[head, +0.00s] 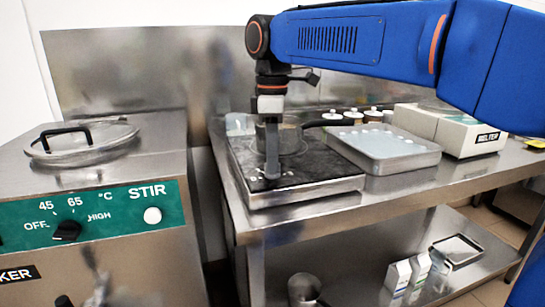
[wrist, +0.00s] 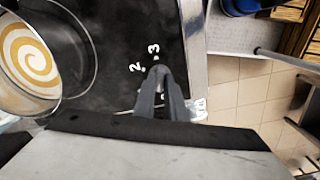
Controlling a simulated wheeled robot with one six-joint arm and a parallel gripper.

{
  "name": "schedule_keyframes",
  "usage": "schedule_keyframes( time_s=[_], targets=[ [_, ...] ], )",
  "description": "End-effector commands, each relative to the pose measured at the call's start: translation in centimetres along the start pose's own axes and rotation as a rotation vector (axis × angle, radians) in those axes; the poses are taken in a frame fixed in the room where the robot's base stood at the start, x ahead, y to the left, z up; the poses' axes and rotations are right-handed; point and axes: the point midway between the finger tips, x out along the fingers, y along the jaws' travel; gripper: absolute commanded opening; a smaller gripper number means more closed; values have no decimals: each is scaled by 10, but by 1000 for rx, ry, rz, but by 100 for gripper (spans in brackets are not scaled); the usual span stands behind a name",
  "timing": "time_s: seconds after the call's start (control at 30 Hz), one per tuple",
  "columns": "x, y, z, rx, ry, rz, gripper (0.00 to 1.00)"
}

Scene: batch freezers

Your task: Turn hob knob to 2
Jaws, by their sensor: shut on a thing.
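The hob (head: 325,172) is a black plate in a steel frame at the left end of the steel table. My gripper (head: 272,176) points straight down over its front edge. In the wrist view my gripper (wrist: 160,80) is shut on the small grey hob knob (wrist: 159,72), mostly hidden between the fingers. White marks 2 and 3 show on the black surface beside the fingertips. The knob's pointer and the other marks are hidden, so I cannot tell its setting.
A pan (head: 290,138) with a dark handle stands on the hob behind my gripper; the wrist view shows a cream and brown swirl in it. A lidded metal tray (head: 390,150) and a melter (head: 452,130) stand to the right. A machine with a green panel (head: 110,215) is at left.

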Motion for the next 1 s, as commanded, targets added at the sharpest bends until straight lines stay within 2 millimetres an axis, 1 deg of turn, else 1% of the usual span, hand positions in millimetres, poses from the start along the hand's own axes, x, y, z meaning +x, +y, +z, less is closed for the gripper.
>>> schedule_keyframes(
  time_s=[1.0],
  targets=[
    [0,0,0,966,1,1,0]
  ],
)
